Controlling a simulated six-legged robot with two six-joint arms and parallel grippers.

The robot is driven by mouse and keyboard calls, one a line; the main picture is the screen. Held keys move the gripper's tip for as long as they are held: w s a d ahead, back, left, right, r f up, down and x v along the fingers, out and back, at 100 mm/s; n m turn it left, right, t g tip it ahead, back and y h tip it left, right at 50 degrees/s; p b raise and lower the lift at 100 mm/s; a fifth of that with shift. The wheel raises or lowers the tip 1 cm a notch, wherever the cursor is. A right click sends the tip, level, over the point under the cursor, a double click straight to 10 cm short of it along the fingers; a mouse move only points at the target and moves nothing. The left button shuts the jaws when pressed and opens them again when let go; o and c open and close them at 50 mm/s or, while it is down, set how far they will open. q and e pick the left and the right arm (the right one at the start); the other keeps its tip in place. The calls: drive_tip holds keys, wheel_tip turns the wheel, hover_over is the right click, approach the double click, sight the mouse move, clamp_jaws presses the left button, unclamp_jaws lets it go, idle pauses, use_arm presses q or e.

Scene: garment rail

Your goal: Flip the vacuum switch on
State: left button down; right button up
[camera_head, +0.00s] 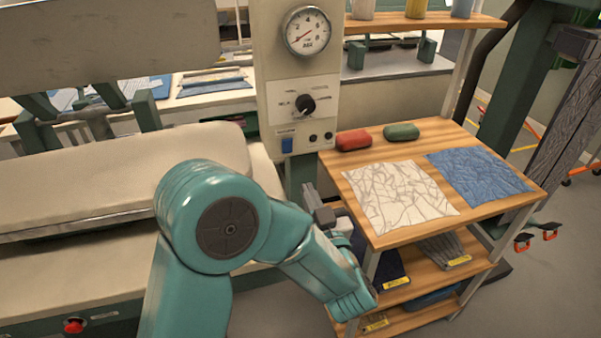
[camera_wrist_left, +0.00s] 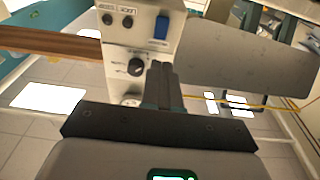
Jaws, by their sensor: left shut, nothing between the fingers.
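The blue vacuum switch (camera_head: 287,146) sits at the lower left of the control panel (camera_head: 301,93) on a cream column, under a small label. It also shows in the left wrist view (camera_wrist_left: 161,28), where the panel appears upside down. Its rocker position is too small to tell. My left gripper (camera_head: 309,194) is shut and empty, below the panel in the head view and apart from the switch. In the left wrist view its closed fingers (camera_wrist_left: 160,70) point toward the panel, beside the black knob. My right gripper is not in view.
A black knob (camera_head: 305,104) and two small dark buttons share the panel, with a gauge (camera_head: 308,31) above. A wooden shelf cart (camera_head: 394,239) with cloth swatches, a red block (camera_head: 353,140) and a green block (camera_head: 401,132) stands close on the right. A padded press (camera_head: 120,180) lies left.

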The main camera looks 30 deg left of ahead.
use_arm(q)
drive_tip(key=p, duration=0.3)
approach(287, 142)
drive_tip(key=x, duration=0.5)
drive_tip(key=shift+w+a+f, duration=0.15)
drive_tip(key=shift+w, duration=0.05)
drive_tip(key=shift+w+a, duration=0.5)
drive_tip(key=shift+a, duration=0.05)
drive_tip(key=r+p, duration=0.1)
drive_tip(key=r+g+h+p, duration=0.1)
drive_tip(key=p, duration=0.1)
drive_tip(key=shift+w+a, duration=0.1)
drive_tip(key=shift+a, duration=0.1)
drive_tip(key=shift+a+f, duration=0.1)
drive_tip(key=shift+f, duration=0.3)
